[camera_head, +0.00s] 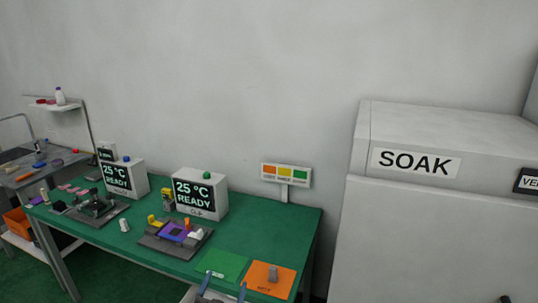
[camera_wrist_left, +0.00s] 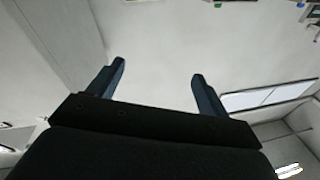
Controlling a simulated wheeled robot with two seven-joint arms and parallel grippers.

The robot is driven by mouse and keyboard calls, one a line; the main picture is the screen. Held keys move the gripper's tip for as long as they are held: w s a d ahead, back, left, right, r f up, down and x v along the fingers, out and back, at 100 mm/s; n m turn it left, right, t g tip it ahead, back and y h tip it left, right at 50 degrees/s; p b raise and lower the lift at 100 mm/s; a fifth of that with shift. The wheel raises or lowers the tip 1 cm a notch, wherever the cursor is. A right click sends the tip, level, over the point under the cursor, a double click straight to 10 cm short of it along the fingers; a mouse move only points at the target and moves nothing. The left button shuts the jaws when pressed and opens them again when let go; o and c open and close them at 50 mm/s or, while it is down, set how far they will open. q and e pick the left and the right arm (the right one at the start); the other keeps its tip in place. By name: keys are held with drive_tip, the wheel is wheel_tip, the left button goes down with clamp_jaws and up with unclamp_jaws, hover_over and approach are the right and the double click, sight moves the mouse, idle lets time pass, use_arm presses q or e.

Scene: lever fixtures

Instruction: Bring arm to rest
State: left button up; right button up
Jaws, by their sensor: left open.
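My left gripper (camera_head: 223,287) shows at the bottom edge of the head view, with its two blue fingertips apart. It is in front of the green table's near edge, by the green mat (camera_head: 222,265) and the orange mat (camera_head: 262,281). In the left wrist view the gripper (camera_wrist_left: 158,78) is open, with nothing between its fingers. A small dark tip at the bottom right of the head view may be part of my right gripper; its state cannot be seen.
A large SOAK cabinet (camera_head: 430,235) stands at the right. A grey side table (camera_head: 35,170) is at the far left.

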use_arm(q)
drive_tip(key=s+a+f+n+g+y, duration=0.45)
drive_tip(key=s+a+f+g, duration=0.25)
drive_tip(key=s+a+f, duration=0.3)
drive_tip(key=s+f+m+g+h, duration=0.1)
drive_tip(key=s+f+g, duration=0.4)
drive_tip(key=s, duration=0.4)
drive_tip(key=s+f+m+g, duration=0.1)
drive_tip(key=s+f+g, duration=0.3)
drive_tip(key=s, duration=0.5)
wheel_tip(320, 180, down, 24)
drive_tip(key=w+d+g, duration=0.1)
drive_tip(key=w+d, duration=0.1)
drive_tip(key=s+f, duration=0.3)
drive_tip(key=f, duration=0.6)
drive_tip(key=s+d+f+g, duration=0.1)
drive_tip(key=s+f, duration=0.2)
drive_tip(key=f, duration=0.6)
drive_tip(key=shift+s+f+h, duration=0.3)
drive_tip(key=shift+s+h, duration=0.05)
drive_tip(key=shift+s, duration=0.05)
use_arm(e)
drive_tip(key=shift+s+f, duration=0.1)
drive_tip(key=shift+s, duration=0.25)
use_arm(q)
drive_tip(key=shift+d, duration=0.1)
use_arm(e)
drive_tip(key=shift+w, duration=0.1)
